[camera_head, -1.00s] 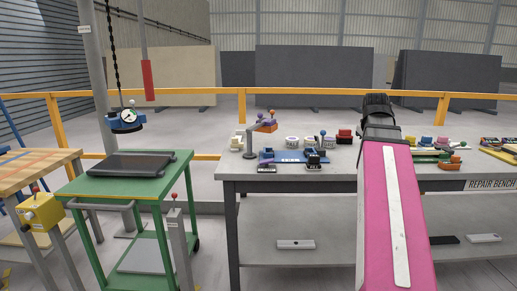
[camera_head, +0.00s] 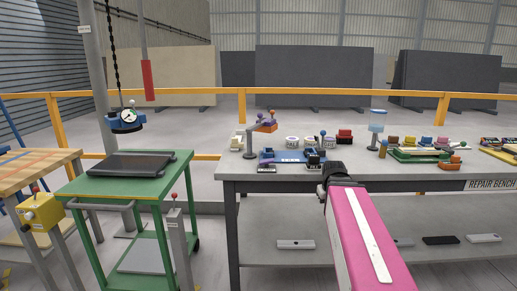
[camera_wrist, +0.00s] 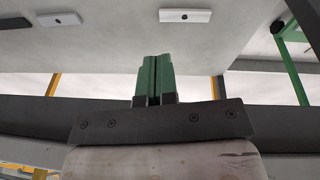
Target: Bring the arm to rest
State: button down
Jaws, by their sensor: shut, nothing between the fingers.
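My arm shows in the head view as a pink link with a white stripe. It reaches up from the bottom edge to a dark joint in front of the repair bench's front edge. In the wrist view my gripper (camera_wrist: 154,80) has its two green fingers together with nothing between them. The fingers point toward the bench's lower shelf (camera_wrist: 110,40), which shows pale across the top of that view. In the head view the gripper itself is hidden behind or beyond the arm.
The repair bench (camera_head: 420,184) carries several small parts and tools on its top. A green cart (camera_head: 75,187) with a dark tray (camera_head: 135,166) stands to the left. A gauge (camera_head: 128,115) hangs on a chain above it. Flat pale blocks (camera_head: 295,244) lie on the lower shelf.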

jog(key=s+a+f+g, duration=0.1)
jog(key=s+a+f, duration=0.3)
jog(key=f, duration=0.5)
jog(key=s+a+f+m+g, duration=0.1)
jog(key=s+a+f, duration=0.3)
jog(key=f, duration=0.5)
jog(key=shift+s+a+y, duration=0.15)
jog(key=shift+a+y, duration=0.25)
jog(key=shift+a, duration=0.15)
